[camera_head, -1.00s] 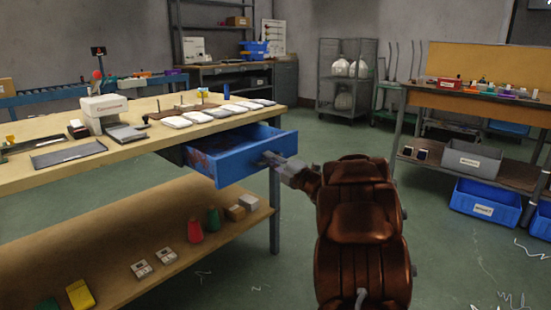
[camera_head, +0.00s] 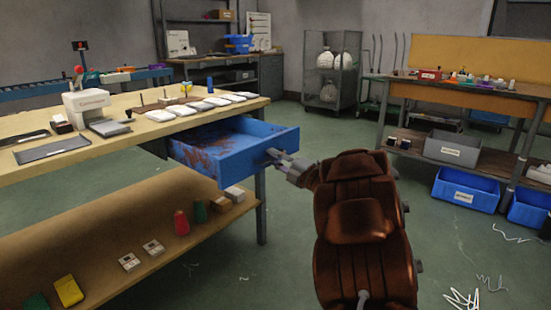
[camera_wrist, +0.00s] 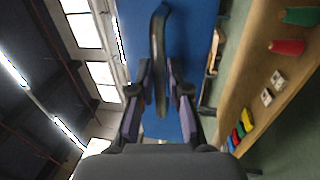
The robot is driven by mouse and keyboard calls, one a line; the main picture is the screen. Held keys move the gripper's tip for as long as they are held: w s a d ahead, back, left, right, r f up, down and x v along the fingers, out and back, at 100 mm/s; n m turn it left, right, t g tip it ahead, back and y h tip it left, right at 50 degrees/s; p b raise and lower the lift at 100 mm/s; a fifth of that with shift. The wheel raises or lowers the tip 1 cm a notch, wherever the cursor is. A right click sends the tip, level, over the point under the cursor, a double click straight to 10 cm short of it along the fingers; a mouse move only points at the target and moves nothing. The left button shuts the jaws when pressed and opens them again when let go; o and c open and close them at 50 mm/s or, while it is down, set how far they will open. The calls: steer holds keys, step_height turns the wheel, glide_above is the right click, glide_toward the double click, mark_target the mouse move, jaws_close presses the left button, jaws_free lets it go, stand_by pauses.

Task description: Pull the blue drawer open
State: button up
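The blue drawer (camera_head: 236,156) sticks well out from under the wooden workbench (camera_head: 150,132), and its inside shows, with brownish patches. Its front also shows in the wrist view (camera_wrist: 187,25), with a dark curved handle (camera_wrist: 158,45) running along it. My gripper (camera_head: 282,160) is at the drawer's front. In the wrist view the two fingers (camera_wrist: 160,88) stand on either side of the handle, close about it. The exact contact of the fingertips with the handle is hard to make out.
Several flat white packs (camera_head: 210,103) and a white machine (camera_head: 87,104) stand on the benchtop. The lower shelf (camera_head: 110,220) holds cones and small boxes. At the right stand a second bench (camera_head: 450,91) and blue bins (camera_head: 465,190).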

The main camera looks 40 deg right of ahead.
steer(key=shift+o, duration=0.2)
steer(key=v, duration=1.2)
stand_by(0.6)
